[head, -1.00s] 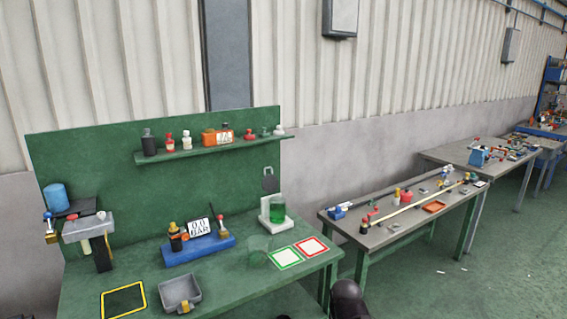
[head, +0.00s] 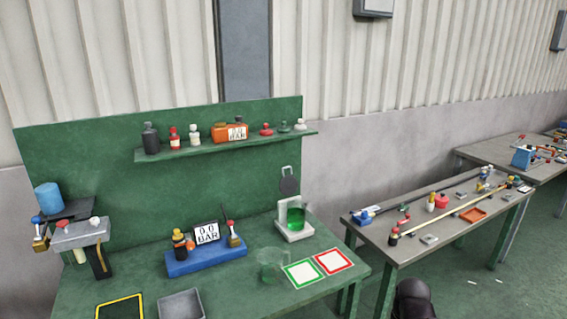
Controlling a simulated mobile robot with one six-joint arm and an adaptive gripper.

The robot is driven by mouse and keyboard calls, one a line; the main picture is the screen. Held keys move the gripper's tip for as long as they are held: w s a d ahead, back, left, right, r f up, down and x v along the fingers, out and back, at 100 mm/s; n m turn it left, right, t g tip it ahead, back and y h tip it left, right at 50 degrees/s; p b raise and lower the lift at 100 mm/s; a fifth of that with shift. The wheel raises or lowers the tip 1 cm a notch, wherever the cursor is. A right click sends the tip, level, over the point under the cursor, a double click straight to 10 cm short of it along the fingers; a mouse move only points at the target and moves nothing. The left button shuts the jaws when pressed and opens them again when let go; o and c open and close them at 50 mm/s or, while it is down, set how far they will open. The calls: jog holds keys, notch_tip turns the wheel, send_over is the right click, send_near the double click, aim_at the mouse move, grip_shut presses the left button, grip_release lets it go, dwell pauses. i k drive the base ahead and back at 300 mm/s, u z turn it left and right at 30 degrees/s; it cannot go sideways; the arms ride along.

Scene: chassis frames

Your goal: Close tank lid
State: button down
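No tank is clearly identifiable. A grey block-shaped unit (head: 80,235) with red and white caps on top stands at the left of the green bench. My gripper is not visible. A dark rounded shape shows at the bottom edge, right of centre, and no fingers can be made out on it.
The green bench (head: 235,293) also bears a blue block (head: 206,262) with a "00 BAR" display, a grey tray (head: 181,304), a clear jug (head: 271,265), a green-filled beaker (head: 296,217), and green and red framed squares. A grey table (head: 408,249) with tools stands at right.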

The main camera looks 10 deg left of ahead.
aim_at(288, 185)
jog(key=u, duration=0.1)
jog(key=i, duration=0.5)
jog(key=u, duration=0.65)
jog(key=i, duration=0.65)
jog(key=u, duration=0.5)
